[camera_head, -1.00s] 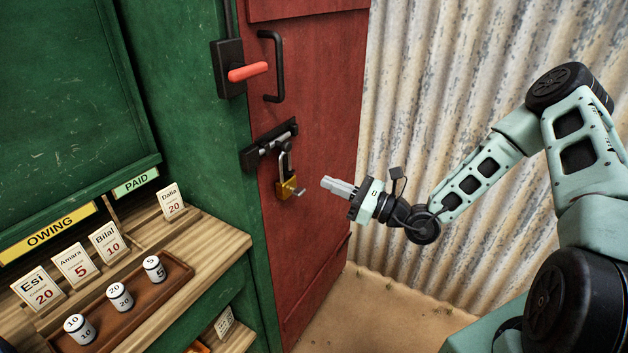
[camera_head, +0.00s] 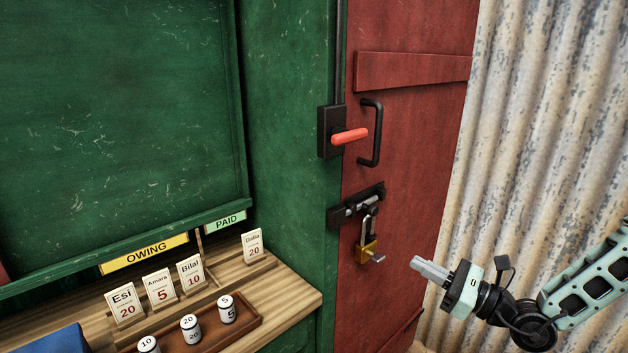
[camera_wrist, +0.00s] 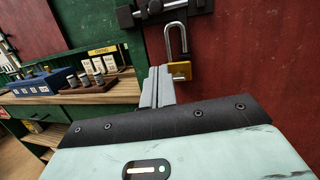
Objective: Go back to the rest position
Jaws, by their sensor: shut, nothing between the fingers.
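My gripper (camera_head: 431,271) is shut and empty, held in the air in front of the red door (camera_head: 405,130), right of the padlock. The wrist view shows its closed fingers (camera_wrist: 157,88) pointing forward. The brass padlock (camera_head: 368,252) hangs by its shackle at the black bolt (camera_head: 357,206); it also shows in the wrist view (camera_wrist: 179,70). A key-like metal piece sticks out of the padlock's front in the head view. A visible gap lies between my fingertips and the padlock in the head view.
A black box with a red lever (camera_head: 349,136) and a black door handle (camera_head: 373,132) sit above the bolt. At left, a wooden counter (camera_head: 290,290) bears name cards and a brown tray (camera_head: 253,324) with numbered weights. A corrugated wall (camera_head: 540,120) stands at right.

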